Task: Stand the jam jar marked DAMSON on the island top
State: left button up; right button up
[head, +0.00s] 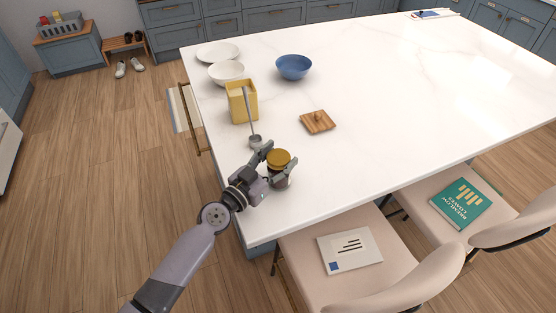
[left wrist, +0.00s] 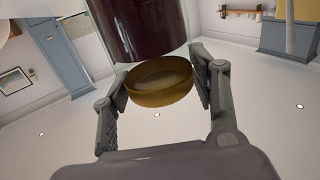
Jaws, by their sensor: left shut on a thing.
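A jam jar (head: 280,175) with a gold lid and dark contents is held in my left gripper (head: 279,169) at the near left corner of the white island top (head: 370,100). In the left wrist view the jar (left wrist: 145,30) sits between the two fingers (left wrist: 160,95), with its gold lid towards the palm. The jar looks upright in the head view. I cannot tell whether its base touches the island top. Its label is not readable in either view. My right gripper is not in view.
Chairs (head: 345,255) line the near side.

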pick_arm(q)
jog(key=shift+r, duration=0.15)
jog(key=o, duration=1.2)
jog(key=shift+f, duration=0.25)
jog(key=o, duration=0.4)
jog(key=shift+o, duration=0.2)
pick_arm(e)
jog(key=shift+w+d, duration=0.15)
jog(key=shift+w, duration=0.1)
pick_arm(q)
jog(key=shift+r, duration=0.1)
jog(key=shift+s, duration=0.1)
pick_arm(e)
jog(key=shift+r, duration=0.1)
